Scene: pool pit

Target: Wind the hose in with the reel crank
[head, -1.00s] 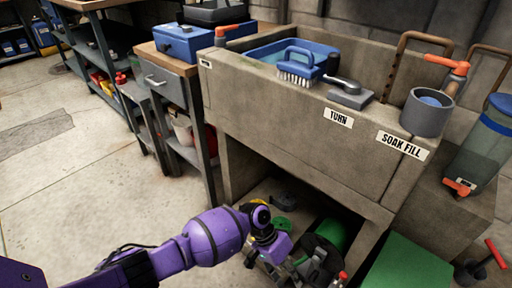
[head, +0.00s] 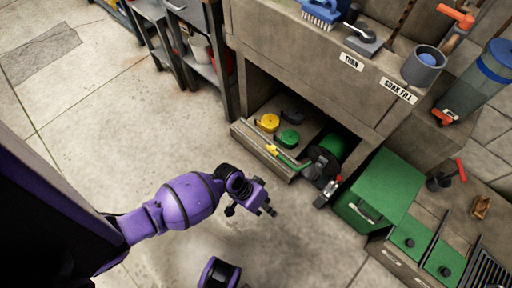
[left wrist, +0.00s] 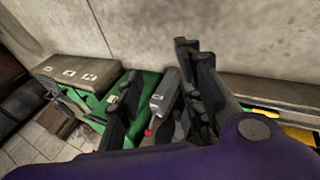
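The hose reel (head: 328,152), a green drum with a dark side, sits in the opening under the stone basin. Its grey crank (head: 327,188) with a red knob is at the front. A green hose (head: 287,160) with a yellow end lies to its left. My left gripper (head: 264,208) is in front of the opening, left of and nearer than the crank, and apart from it. In the left wrist view its dark fingers (left wrist: 162,105) are spread, and a grey part with a red knob, seemingly the crank (left wrist: 163,92), shows beyond them.
A green box (head: 385,190) stands right of the reel, close to the crank. Yellow and green discs (head: 268,122) lie on the low ledge left of it. The basin wall (head: 310,65) overhangs the opening. The floor (head: 110,130) at left is clear.

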